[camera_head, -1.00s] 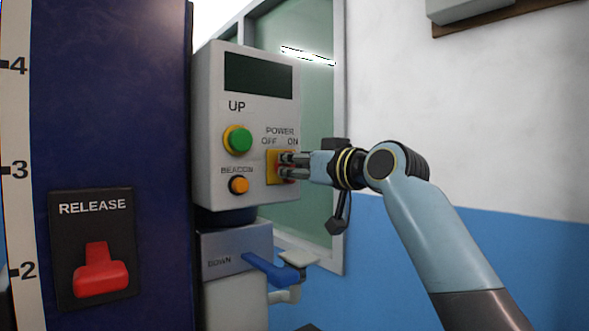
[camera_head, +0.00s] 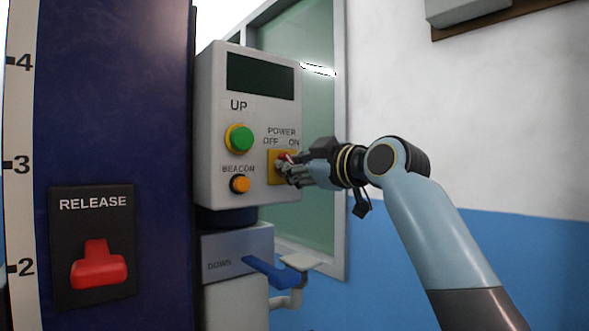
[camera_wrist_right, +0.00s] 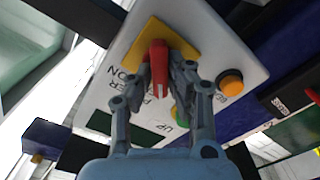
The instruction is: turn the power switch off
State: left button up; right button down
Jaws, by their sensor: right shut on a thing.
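The power switch is a red handle (camera_wrist_right: 158,64) on a yellow plate (camera_head: 273,168), under the POWER, OFF and ON labels of the grey control box (camera_head: 213,125). In the head view my right gripper (camera_head: 284,170) is at the plate and hides most of the handle; a bit of red shows at its upper edge. In the right wrist view the gripper (camera_wrist_right: 160,78) is shut on the red handle, one finger on each side. I cannot tell which label the handle points to. My left gripper is in neither view.
The box also bears a green UP button (camera_head: 239,139) and an orange BEACON button (camera_head: 240,184). Below are a blue DOWN lever (camera_head: 268,269) and a pale handle (camera_head: 298,262). A blue column (camera_head: 110,120) with a red RELEASE lever (camera_head: 98,268) stands left. Room is free on the right.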

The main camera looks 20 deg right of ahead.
dwell(0.3)
jog(key=c, duration=1.3)
grip_release()
jog(key=v, duration=1.2)
